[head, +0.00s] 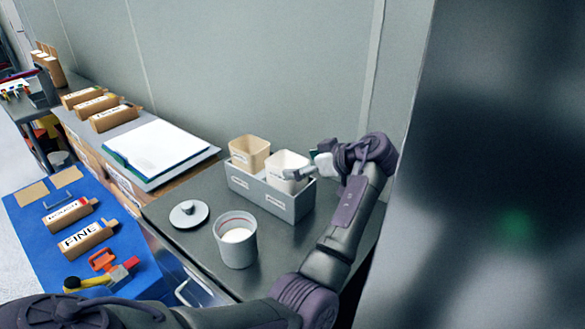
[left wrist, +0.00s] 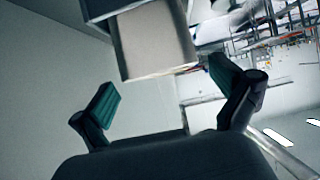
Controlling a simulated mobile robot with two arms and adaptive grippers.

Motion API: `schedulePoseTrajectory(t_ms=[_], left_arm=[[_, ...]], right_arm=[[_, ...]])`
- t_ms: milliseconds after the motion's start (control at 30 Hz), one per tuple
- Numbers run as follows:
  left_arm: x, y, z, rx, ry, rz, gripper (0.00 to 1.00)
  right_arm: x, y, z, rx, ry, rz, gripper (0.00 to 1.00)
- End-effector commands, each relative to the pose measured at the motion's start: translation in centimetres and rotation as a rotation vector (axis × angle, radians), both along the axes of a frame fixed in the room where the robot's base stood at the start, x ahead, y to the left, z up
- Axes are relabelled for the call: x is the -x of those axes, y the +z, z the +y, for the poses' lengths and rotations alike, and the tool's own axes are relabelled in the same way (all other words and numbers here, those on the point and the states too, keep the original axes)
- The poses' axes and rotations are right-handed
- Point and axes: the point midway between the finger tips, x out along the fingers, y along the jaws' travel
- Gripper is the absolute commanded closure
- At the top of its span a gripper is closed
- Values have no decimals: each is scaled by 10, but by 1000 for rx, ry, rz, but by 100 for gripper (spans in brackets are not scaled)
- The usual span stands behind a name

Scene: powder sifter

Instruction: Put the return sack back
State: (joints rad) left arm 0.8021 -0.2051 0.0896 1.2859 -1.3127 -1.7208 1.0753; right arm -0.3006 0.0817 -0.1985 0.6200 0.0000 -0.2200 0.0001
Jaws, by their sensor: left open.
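No label in view clearly reads "return", so I cannot tell for sure which container is the return sack. A tan open-topped container (head: 249,152) stands in the left part of a grey two-part holder (head: 276,196) on the dark counter. A white open-topped container (head: 285,162) stands in its right part. My left gripper (head: 312,162) is at the white container's right side; whether it touches is unclear. In the left wrist view my left gripper (left wrist: 165,84) is open, with teal pads apart and a pale square-faced object (left wrist: 154,38) beyond them. My right gripper is out of view.
A grey cup (head: 236,246) with pale contents and a round lid (head: 188,213) stand in front of the holder. A blue mat (head: 30,226) carries labelled tan packets, one marked FINE (head: 84,240). A wall rises behind the counter. A blurred dark surface fills the right.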

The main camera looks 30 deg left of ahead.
Motion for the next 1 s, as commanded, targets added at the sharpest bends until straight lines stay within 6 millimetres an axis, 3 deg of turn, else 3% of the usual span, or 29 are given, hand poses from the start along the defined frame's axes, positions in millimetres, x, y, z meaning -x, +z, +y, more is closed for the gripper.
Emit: schedulePoseTrajectory(t_ms=[100,300,1000], left_arm=[[1,8,-18,1,-3,-1,0],[3,17,-32,0,1,0,0],[3,18,-33,0,0,1,0]], right_arm=[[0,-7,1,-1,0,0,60],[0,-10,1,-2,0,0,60],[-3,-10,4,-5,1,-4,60]])
